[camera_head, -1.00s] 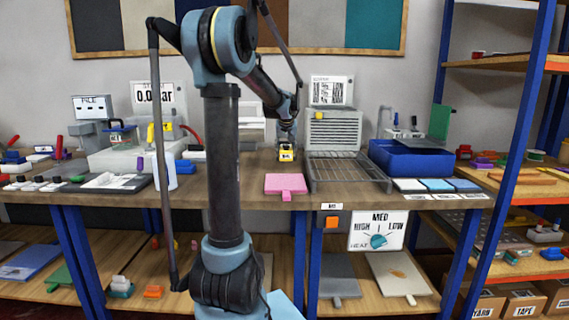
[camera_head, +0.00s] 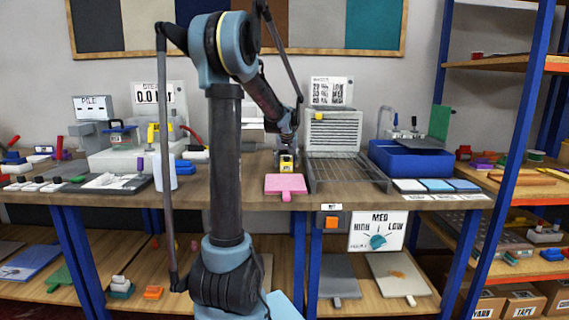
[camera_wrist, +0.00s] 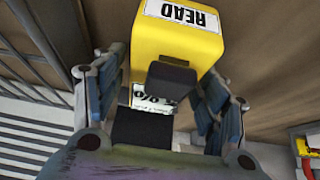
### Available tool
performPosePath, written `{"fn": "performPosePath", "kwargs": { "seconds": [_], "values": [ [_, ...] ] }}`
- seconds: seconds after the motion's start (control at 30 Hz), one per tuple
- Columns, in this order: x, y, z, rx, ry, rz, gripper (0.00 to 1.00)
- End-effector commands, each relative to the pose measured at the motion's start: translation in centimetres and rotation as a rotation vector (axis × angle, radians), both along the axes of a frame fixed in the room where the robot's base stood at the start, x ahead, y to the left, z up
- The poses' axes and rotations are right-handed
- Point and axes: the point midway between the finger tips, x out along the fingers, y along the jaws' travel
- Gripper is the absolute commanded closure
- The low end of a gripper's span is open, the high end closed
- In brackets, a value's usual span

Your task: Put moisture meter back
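The moisture meter, a yellow block with a dark part and a "READ" label, shows large in the wrist view (camera_wrist: 180,30), between my two fingers. In the head view the yellow meter (camera_head: 286,163) is upright under my gripper (camera_head: 287,148), just behind a pink pad (camera_head: 285,184). My gripper's fingers lie along both sides of the meter and appear closed on it. I cannot tell whether the meter's lower end touches the bench (camera_head: 225,190).
A wire rack (camera_head: 345,173) stands close right of the meter, with a grey vented box (camera_head: 333,135) behind it. A blue tray (camera_head: 410,160) is farther right. A white bottle (camera_head: 166,168) and steam unit are left. Bench left of the pink pad looks free.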

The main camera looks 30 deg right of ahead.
Motion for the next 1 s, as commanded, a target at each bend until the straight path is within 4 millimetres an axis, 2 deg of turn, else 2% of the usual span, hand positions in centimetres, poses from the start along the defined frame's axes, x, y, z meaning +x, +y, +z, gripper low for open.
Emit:
{"fn": "performPosePath", "kwargs": {
  "seconds": [0.27, 0.47, 1.0],
  "values": [
    [0.1, 0.1, 0.0, 0.000, 0.000, 0.001, 0.32],
    [-0.4, 0.4, 1.1, 0.000, 0.000, 0.002, 0.32],
    [-4.1, 2.8, 8.7, 0.000, 0.000, 0.001, 0.32]
  ]
}}
